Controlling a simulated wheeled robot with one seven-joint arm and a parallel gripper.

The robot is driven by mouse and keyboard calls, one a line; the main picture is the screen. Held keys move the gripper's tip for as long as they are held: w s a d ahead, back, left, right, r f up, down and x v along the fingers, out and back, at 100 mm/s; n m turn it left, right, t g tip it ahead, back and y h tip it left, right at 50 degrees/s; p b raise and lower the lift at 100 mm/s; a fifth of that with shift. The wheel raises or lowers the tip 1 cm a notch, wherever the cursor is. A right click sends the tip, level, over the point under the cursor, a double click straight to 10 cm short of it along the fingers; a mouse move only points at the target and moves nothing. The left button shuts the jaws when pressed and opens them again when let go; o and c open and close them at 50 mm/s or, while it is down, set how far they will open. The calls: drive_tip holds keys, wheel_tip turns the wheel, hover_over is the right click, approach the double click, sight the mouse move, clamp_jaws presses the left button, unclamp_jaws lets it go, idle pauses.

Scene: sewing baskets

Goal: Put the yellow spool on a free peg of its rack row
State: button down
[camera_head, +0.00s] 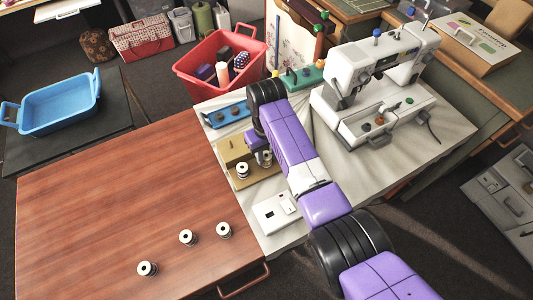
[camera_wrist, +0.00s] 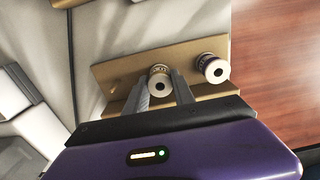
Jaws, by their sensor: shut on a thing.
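My gripper (camera_wrist: 162,86) is shut on a pale spool with a yellowish-tan side (camera_wrist: 159,72), one finger on each side. I take this for the yellow spool; its colour is weak here. It is over the tan rack (camera_wrist: 128,72), between a bare peg (camera_wrist: 113,89) and a second pale spool with a dark band (camera_wrist: 213,66). I cannot tell whether the held spool is seated on a peg. In the head view my gripper (camera_head: 264,158) is at the tan rack (camera_head: 232,152), right of the standing spool (camera_head: 243,170), and my arm hides part of the rack.
Several pale spools, one of them here (camera_head: 188,237), stand on the brown table (camera_head: 100,200). A blue rack (camera_head: 226,116) and green rack (camera_head: 300,78) stand behind. The sewing machine (camera_head: 375,80) is to the right. A white box (camera_head: 277,212) lies in front.

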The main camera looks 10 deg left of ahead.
drive_tip(key=shift+f, duration=0.2)
drive_tip(key=c, duration=1)
unclamp_jaws()
drive_tip(key=shift+o, duration=0.2)
drive_tip(key=shift+r, duration=3.9)
drive_tip(key=shift+w, duration=0.1)
